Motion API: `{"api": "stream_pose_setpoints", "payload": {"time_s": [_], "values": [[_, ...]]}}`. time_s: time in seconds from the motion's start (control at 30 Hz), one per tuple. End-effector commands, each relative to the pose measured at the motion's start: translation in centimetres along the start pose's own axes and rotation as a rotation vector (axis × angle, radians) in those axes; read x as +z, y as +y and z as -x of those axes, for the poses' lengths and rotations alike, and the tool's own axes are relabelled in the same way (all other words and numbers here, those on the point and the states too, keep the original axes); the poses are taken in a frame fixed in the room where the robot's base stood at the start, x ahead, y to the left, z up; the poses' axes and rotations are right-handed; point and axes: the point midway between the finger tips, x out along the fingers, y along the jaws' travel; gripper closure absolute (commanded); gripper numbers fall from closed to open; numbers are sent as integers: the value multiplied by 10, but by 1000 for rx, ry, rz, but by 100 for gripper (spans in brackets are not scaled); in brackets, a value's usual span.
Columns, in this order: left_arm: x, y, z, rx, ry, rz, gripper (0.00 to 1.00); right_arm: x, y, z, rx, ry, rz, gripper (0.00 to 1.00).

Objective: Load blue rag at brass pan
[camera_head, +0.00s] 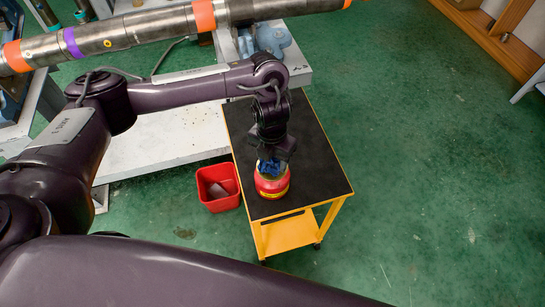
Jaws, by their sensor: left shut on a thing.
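My left gripper (272,158) points down over the black-topped cart. It is shut on the blue rag (268,167), a small crumpled bundle under the fingers. The rag is right at the top of a red can (272,187) with a yellow band, which stands upright on the cart. The brass pan appears to be the top of this can and is mostly hidden by the rag and gripper. I cannot tell whether the rag touches it. My right gripper is not in view.
The can stands on a yellow cart (330,165) with a black top, clear to the right. A red bin (217,205) stands on the floor left of the cart. A long banded pipe (130,35) crosses the back above a pale bench (165,150). Green floor is open at right.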

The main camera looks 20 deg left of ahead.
Motion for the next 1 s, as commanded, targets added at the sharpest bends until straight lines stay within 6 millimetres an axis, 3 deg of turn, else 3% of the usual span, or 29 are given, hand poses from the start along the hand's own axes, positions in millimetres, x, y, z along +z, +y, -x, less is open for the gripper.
{"api": "stream_pose_setpoints", "payload": {"time_s": [1.0], "values": [[0, 0, -13, 0, 1, 0, 68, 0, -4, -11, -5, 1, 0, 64]]}}
